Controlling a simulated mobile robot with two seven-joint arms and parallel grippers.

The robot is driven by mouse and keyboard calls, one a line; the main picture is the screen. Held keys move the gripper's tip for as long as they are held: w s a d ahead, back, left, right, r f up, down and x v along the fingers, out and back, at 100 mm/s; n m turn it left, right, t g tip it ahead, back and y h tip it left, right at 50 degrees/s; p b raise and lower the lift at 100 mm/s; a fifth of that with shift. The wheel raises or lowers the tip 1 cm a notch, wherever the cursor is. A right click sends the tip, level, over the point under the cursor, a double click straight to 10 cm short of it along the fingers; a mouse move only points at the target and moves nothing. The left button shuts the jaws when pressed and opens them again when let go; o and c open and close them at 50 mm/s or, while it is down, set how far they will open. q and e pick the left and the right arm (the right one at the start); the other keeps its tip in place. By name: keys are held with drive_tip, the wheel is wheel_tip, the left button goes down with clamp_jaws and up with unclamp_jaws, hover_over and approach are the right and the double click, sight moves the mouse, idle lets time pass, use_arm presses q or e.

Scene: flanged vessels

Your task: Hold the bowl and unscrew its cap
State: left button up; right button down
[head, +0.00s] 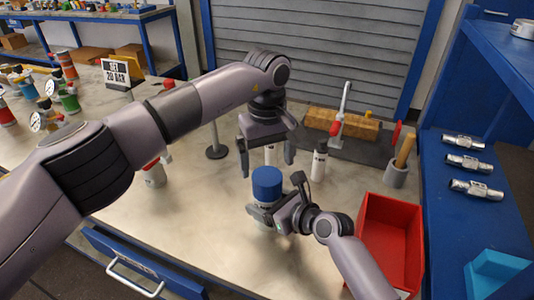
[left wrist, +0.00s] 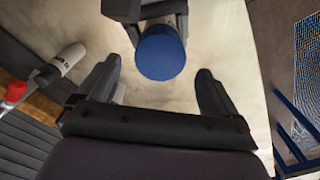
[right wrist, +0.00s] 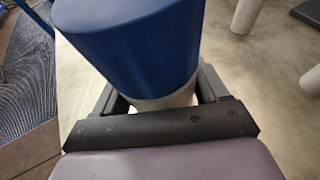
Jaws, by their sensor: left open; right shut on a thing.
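The bowl, a whitish vessel (right wrist: 160,101), stands on the table with a round blue cap (head: 267,182) on top. The cap also shows in the left wrist view (left wrist: 160,52) and large in the right wrist view (right wrist: 135,45). My right gripper (head: 262,213) is shut on the vessel just below the cap; its fingers hide much of the body. My left gripper (head: 267,165) is open and empty, pointing down above and slightly behind the cap. In the left wrist view the cap lies between and beyond its spread fingers, apart from both.
A red bin (head: 392,240) stands to the right. A white bottle (head: 319,162) stands behind the right gripper. The table's front left is clear.

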sight(267, 176)
use_arm(q)
wheel_tip(267, 176, down, 7)
drive_tip(key=shift+r, duration=0.1)
idle(0.3)
drive_tip(key=c, duration=1.1)
drive_tip(key=n, duration=1)
drive_tip(key=o, duration=1.2)
drive_tip(key=shift+r, duration=0.1)
